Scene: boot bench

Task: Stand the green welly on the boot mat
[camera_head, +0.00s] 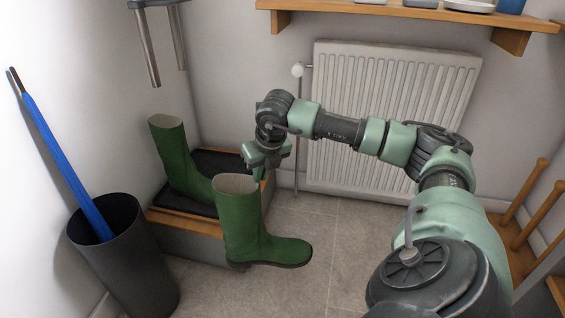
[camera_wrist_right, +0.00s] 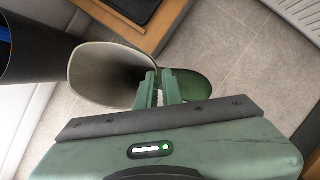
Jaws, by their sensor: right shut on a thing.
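A green welly (camera_head: 242,222) hangs upright in my right gripper (camera_head: 262,170), in front of the low bench, with its toe to the right. In the right wrist view the gripper (camera_wrist_right: 159,88) is shut on the rim of this welly (camera_wrist_right: 110,75), whose open top faces the camera. A second green welly (camera_head: 177,158) stands upright on the black boot mat (camera_head: 190,203), on the left side. The mat's right part is partly hidden behind the held welly; a corner of the mat (camera_wrist_right: 133,8) shows in the right wrist view. My left gripper is not in view.
The mat lies on a wooden bench (camera_head: 185,222) against the wall. A dark bin (camera_head: 125,262) with a blue umbrella (camera_head: 65,160) stands at the left. A white radiator (camera_head: 390,110) is behind my arm. A wooden shelf (camera_head: 400,12) is above. A wooden rack (camera_head: 525,215) stands at the right.

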